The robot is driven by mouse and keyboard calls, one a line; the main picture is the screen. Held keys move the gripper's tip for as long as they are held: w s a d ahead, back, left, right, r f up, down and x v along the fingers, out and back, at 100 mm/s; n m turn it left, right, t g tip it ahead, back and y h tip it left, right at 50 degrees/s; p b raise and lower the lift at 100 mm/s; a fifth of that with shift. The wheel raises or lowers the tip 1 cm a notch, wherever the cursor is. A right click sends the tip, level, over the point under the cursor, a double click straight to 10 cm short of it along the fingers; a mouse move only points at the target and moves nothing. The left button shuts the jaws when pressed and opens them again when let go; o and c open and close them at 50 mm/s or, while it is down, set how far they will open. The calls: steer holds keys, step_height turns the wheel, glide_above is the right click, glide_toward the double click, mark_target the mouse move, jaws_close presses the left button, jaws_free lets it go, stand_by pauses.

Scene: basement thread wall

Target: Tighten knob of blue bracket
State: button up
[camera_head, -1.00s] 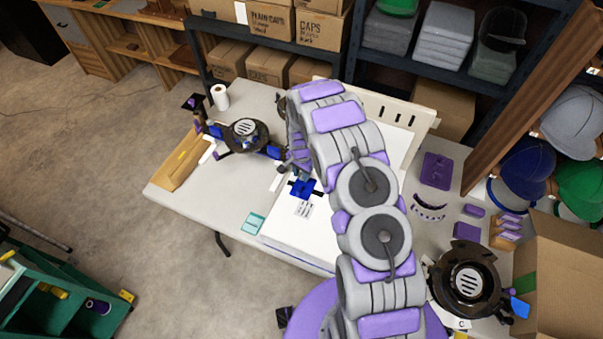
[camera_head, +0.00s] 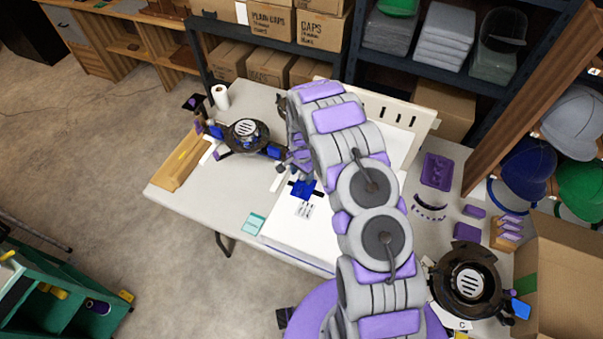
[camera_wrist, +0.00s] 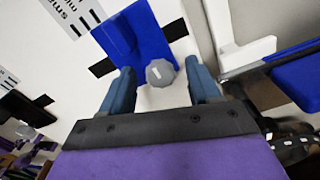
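The blue bracket (camera_head: 305,189) lies on the white board on the table, left of my arm in the head view. In the wrist view the blue bracket (camera_wrist: 138,38) is at the top centre, with a grey faceted knob (camera_wrist: 160,72) at its near edge. My gripper (camera_wrist: 162,78) has its two blue-grey fingers on either side of the knob. A gap shows between each finger and the knob, so it is open. In the head view my arm hides most of the gripper.
The white board (camera_head: 285,226) carries printed labels. A dark round device (camera_head: 246,136) with blue parts stands left of it; another dark round device (camera_head: 468,281) is at the right. An open cardboard box (camera_head: 565,270) and a purple tray (camera_head: 437,171) are on the right. A white slotted panel (camera_head: 405,117) stands behind.

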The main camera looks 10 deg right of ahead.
mark_target(301, 176)
steer(key=shift+r, duration=0.1)
step_height(301, 176, up, 17)
steer(key=p, duration=0.2)
stand_by(0.4)
stand_by(0.4)
steer(key=s+d+r+n, duration=0.1)
steer(key=s+r+n, duration=0.3)
steer(key=s+r, duration=1.35)
steer(key=s+r+n+g, duration=0.1)
steer(key=s+r+n, duration=0.2)
steer(key=s, duration=0.9)
steer(key=s+r+n, duration=0.3)
steer(key=s, duration=0.9)
steer(key=shift+s+a+r+g, duration=0.35)
steer(key=shift+a+g, duration=0.05)
steer(key=shift+a, duration=0.05)
